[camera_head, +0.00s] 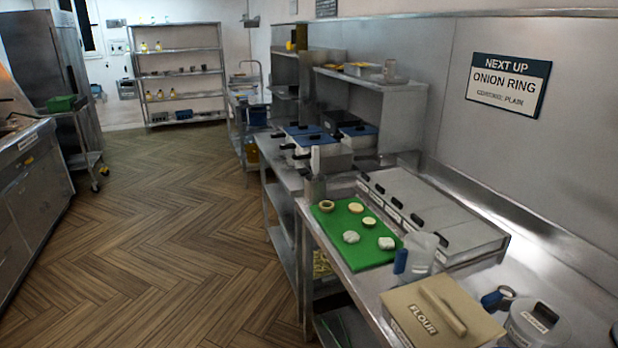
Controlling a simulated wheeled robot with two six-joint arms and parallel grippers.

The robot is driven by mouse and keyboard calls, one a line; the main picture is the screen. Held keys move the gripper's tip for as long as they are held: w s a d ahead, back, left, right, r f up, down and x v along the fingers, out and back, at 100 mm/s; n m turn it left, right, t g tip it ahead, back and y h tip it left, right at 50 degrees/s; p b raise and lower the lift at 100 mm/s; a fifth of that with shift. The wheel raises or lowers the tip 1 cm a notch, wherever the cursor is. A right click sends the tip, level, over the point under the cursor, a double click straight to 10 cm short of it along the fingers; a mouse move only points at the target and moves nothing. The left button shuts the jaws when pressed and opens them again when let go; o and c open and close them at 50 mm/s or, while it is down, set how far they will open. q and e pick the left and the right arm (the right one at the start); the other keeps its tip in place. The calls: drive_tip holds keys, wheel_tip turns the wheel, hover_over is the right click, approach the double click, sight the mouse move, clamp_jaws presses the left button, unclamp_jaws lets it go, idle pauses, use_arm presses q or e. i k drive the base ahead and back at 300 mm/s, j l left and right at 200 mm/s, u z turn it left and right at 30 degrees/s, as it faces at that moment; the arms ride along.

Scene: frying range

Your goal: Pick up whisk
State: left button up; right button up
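I cannot pick out a whisk for certain. A pale upright handle (315,160) stands in a small metal holder (314,188) at the left edge of the steel counter; whether it belongs to a whisk is too small to tell. Neither of my grippers is in view.
The counter holds a green board (341,237) with several onion pieces, a lidded steel unit (430,205), a clear jug (422,252), a flour box (412,322) and a round lidded tub (540,322). Blue-lidded fryers (304,130) stand behind. The wooden floor (170,240) at left is clear.

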sight(315, 149)
drive_tip(key=z, duration=0.45)
drive_tip(key=k+l+z, duration=0.1)
drive_tip(key=z, duration=0.35)
drive_tip(key=l+z, duration=0.2)
drive_tip(key=z, duration=0.25)
drive_tip(key=l+z, duration=0.1)
drive_tip(key=z, duration=0.3)
drive_tip(key=u, duration=1.85)
drive_tip(key=z, duration=0.2)
drive_tip(key=i+j+z, duration=0.25)
drive_tip(key=z, duration=0.2)
drive_tip(key=i+j+z, duration=0.2)
drive_tip(key=j+z, duration=0.25)
drive_tip(key=i+j+z, duration=0.15)
drive_tip(key=z, duration=0.35)
drive_tip(key=k+j, duration=0.05)
drive_tip(key=j, duration=0.05)
